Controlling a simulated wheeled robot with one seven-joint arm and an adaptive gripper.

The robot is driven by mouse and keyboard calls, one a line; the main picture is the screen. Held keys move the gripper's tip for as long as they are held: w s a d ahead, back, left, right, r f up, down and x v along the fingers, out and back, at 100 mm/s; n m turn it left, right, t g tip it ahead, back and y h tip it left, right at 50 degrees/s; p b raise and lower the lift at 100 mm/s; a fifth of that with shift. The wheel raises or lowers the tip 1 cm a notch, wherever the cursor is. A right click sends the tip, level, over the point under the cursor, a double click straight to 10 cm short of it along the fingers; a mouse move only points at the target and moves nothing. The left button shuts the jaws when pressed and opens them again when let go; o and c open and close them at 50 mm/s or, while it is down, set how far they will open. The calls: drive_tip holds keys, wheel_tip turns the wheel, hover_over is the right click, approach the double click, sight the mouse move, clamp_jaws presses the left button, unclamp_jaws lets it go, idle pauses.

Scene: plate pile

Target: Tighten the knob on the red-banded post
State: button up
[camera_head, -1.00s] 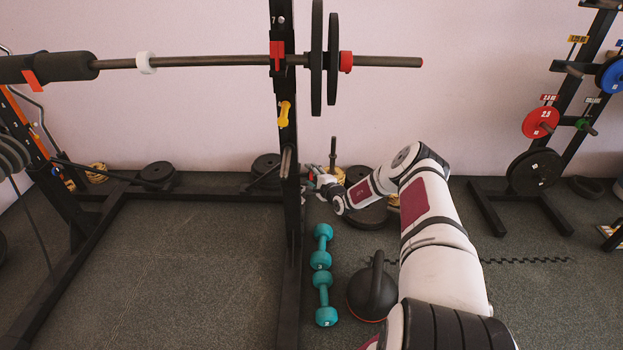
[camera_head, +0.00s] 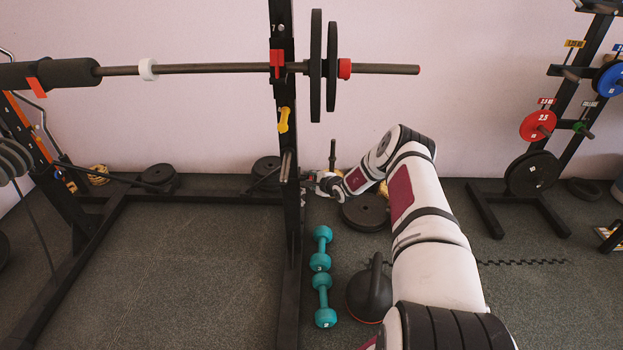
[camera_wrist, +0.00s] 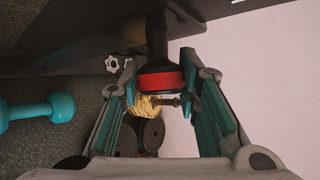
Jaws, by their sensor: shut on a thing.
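The red-banded post (camera_wrist: 159,80) shows in the wrist view as a dark stem that widens into a round end with a bright red band. My gripper (camera_wrist: 161,86) has one teal-padded finger on each side of this end and is shut on it. I cannot make out a separate knob shape between the fingers. In the head view, my gripper (camera_head: 312,181) is low beside the right rack upright (camera_head: 291,220), and the held part is too small to tell there. A pale star-shaped knob (camera_wrist: 112,64) is left of the fingers in the wrist view.
Teal dumbbells (camera_head: 321,262) and a kettlebell (camera_head: 370,290) lie on the floor near my arm. Black plates (camera_head: 364,213) lie behind it. A loaded barbell (camera_head: 210,68) crosses above. A plate rack (camera_head: 545,150) stands at right. The floor inside the left frame is clear.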

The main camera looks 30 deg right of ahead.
drive_tip(key=shift+w+m+g+y+b, duration=0.1)
drive_tip(key=shift+m+g+y+b, duration=0.2)
drive_tip(key=shift+g+b, duration=0.35)
drive_tip(key=shift+r, duration=0.1)
drive_tip(key=o, duration=1.2)
drive_tip(key=shift+c, duration=0.2)
drive_tip(key=v, duration=1.2)
